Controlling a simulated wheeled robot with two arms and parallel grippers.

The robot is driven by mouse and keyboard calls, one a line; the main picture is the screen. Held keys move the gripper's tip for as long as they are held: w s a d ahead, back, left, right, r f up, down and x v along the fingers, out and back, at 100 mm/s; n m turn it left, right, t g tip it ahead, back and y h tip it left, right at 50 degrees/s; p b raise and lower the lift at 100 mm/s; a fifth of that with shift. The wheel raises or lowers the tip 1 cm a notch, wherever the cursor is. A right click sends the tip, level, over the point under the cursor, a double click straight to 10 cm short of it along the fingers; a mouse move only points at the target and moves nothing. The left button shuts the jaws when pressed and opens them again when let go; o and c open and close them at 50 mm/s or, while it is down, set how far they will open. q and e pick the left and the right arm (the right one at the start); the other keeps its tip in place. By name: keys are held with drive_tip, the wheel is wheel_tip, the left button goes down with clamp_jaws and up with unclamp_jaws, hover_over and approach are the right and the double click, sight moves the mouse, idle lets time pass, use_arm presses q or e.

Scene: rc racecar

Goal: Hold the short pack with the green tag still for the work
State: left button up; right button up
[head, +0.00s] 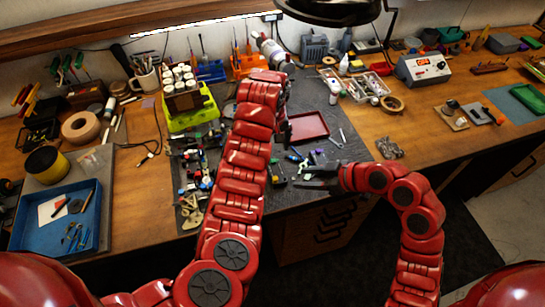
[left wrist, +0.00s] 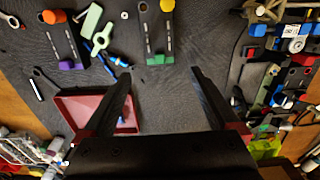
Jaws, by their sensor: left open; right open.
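The short dark pack with the green tag (left wrist: 153,36) lies on the dark mat in the left wrist view. My right gripper (head: 318,177) is open near the bench's front edge, right of the pack.
Another dark pack (left wrist: 65,42) with an orange block and purple tag lies beside it, near a pale green piece (left wrist: 92,20). A red tray (head: 309,126) sits close to my left gripper. Several small parts (head: 195,175) crowd the mat's left side.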

sight(276, 171)
use_arm(q)
drive_tip(key=shift+f, duration=2.95)
